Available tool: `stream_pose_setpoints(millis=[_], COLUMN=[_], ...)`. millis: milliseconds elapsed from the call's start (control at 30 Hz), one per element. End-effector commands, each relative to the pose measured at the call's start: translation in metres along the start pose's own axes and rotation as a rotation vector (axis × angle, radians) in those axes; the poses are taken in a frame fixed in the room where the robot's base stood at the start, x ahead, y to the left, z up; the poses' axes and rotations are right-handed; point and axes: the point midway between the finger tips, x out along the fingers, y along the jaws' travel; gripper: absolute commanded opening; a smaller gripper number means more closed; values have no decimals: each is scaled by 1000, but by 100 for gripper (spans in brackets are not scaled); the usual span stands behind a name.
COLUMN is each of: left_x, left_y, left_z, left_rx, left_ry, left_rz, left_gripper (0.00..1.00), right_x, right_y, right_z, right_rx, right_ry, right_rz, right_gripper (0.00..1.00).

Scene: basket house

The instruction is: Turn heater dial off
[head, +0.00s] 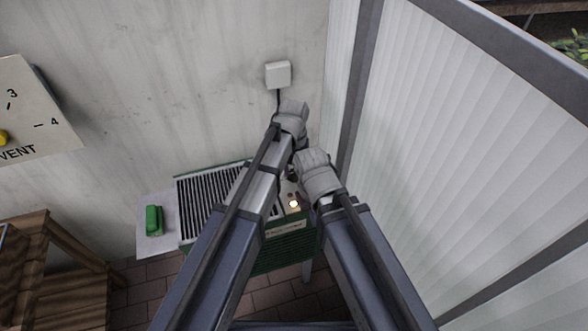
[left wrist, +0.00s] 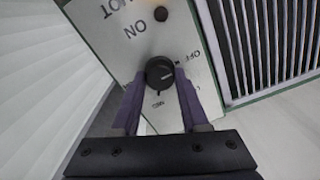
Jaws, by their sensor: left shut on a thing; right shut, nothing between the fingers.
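The black heater dial (left wrist: 160,72) sits on a pale panel (left wrist: 118,48) in the left wrist view, with ON and OFF printed around it. A pale mark on the dial's face points towards the right, near OFF. My left gripper (left wrist: 159,84) is shut on the dial, one purple finger on each side. In the head view the heater (head: 281,254) is low against the wall, its dial hidden behind my arms. A small light (head: 294,203) glows on it. My right gripper (head: 316,176) is beside the left one, shut and empty; its fingertips are mostly hidden.
A slatted grille (head: 205,205) and a green object (head: 154,220) on a pale side surface are left of my arms. A ribbed white partition (head: 455,150) rises close on the right. A white wall box (head: 278,74) and wooden furniture (head: 45,265) also show.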

Motion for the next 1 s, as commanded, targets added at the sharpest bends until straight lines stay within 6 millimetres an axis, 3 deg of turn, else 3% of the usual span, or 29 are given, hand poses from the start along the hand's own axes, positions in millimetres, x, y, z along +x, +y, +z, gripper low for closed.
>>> stream_pose_setpoints(millis=[200, 233, 500, 767, 1000], left_x=[0, 0, 0, -1, -13], left_y=[0, 0, 0, 0, 0], left_z=[0, 0, 0, 0, 0], left_rx=[-2, -2, -1, 0, 0], left_ry=[0, 0, 0, 0, 0], left_rz=[0, 0, 0, 0, 0], left_gripper=[0, 45, 74, 74, 74], right_x=[0, 0, 0, -1, -13], right_y=[0, 0, 0, 0, 1], right_z=[0, 0, 0, 0, 1], right_rx=[0, 0, 0, 0, 0], right_ry=[0, 0, 0, 0, 0], right_rz=[0, 0, 0, 0, 0], right_gripper=[0, 0, 0, 0, 0])
